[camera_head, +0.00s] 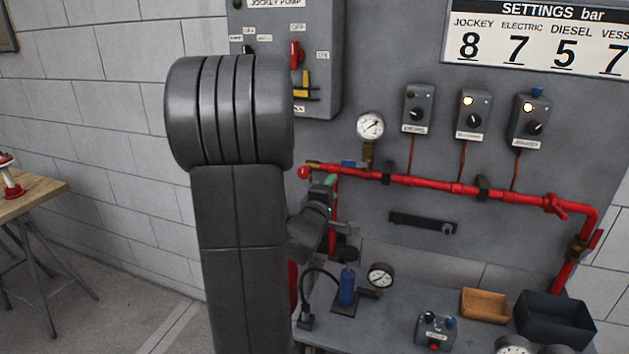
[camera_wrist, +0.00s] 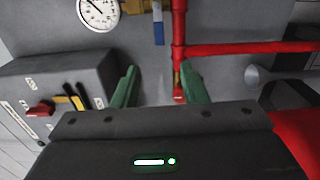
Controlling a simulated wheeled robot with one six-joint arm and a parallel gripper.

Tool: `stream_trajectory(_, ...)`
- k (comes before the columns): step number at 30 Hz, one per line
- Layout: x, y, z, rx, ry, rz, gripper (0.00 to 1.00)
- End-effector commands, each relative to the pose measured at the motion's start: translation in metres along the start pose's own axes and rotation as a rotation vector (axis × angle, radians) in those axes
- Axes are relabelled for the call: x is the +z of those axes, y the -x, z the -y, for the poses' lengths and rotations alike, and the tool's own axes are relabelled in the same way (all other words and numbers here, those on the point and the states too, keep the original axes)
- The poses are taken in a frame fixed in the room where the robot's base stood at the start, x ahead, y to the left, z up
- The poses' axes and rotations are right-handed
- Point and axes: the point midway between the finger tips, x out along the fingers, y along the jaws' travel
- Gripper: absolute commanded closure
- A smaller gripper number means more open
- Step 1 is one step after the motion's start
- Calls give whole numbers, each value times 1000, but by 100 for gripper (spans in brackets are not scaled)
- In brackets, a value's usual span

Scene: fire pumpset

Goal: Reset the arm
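My arm stands upright in the middle of the head view and hides part of the wall panel. My gripper (camera_head: 330,181) is partly hidden beside it, near the left end of the red pipe (camera_head: 425,183). In the wrist view, the two green fingers of my gripper (camera_wrist: 158,85) are spread apart with nothing between them. The red pipe (camera_wrist: 245,49) runs behind them, and its branch passes behind the right finger. I cannot tell how far the fingers are from the pipe.
The jockey pump box (camera_head: 322,60) is close to my arm. A pressure gauge (camera_head: 370,126) and switch boxes (camera_head: 418,108) are on the panel. The bench below holds a blue cylinder (camera_head: 347,287), an orange tray (camera_head: 485,305) and a dark bin (camera_head: 553,322). A wooden table (camera_head: 35,194) stands left.

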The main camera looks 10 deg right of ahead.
Motion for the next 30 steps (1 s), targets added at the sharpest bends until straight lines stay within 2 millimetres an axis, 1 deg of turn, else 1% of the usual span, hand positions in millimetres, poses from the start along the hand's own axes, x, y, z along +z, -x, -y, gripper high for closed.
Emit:
stream_trajectory(4,0,-2,0,0,0,0,61)
stream_trajectory(8,0,-14,0,-1,1,1,61)
stream_trajectory(11,1,-28,-1,-1,0,3,61)
stream_trajectory(24,1,-105,-2,-1,-1,2,61)
stream_trajectory(30,1,-129,-2,1,-1,1,61)
